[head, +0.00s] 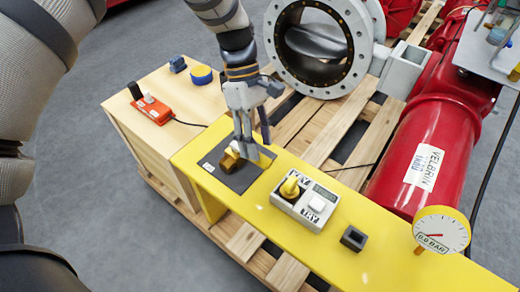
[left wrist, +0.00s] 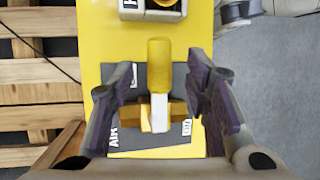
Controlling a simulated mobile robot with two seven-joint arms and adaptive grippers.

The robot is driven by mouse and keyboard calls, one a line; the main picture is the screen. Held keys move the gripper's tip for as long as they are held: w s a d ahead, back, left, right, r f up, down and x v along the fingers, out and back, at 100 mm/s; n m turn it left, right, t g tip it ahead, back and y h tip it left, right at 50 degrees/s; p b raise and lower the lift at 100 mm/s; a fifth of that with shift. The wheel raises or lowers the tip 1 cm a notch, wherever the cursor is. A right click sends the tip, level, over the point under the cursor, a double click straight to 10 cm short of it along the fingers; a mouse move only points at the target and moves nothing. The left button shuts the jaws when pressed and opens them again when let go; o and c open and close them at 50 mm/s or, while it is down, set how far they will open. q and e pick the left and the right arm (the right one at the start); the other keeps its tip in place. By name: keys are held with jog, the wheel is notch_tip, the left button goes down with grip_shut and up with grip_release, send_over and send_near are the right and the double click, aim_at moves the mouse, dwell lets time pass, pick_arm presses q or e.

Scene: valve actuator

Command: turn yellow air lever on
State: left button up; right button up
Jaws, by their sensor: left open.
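The yellow air lever (left wrist: 159,66) stands on a brass valve body (left wrist: 145,118) over a dark plate (left wrist: 180,80). Its handle points up the left wrist view, toward the control box. In the head view the brass valve (head: 232,160) is partly hidden by my gripper. The plate has white lettering, partly covered; one word looks like "AIR". My left gripper (head: 254,150) is open over the valve. In the left wrist view its fingers (left wrist: 160,80) are on either side of the handle, with a visible gap on both sides. My right gripper is not in view.
The plate lies on a yellow bench (head: 265,215). A control box (head: 304,203) with a yellow knob and a white button stands beside it. The pressure gauge (head: 441,231) reads 0.0 BAR. A wooden box (head: 160,85), large flange (head: 315,75) and red cylinder (head: 430,140) stand around.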

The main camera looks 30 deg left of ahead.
aim_at(260, 154)
pick_arm(q)
jog(key=shift+x, duration=1.6)
jog(key=shift+c, duration=0.5)
grip_shut()
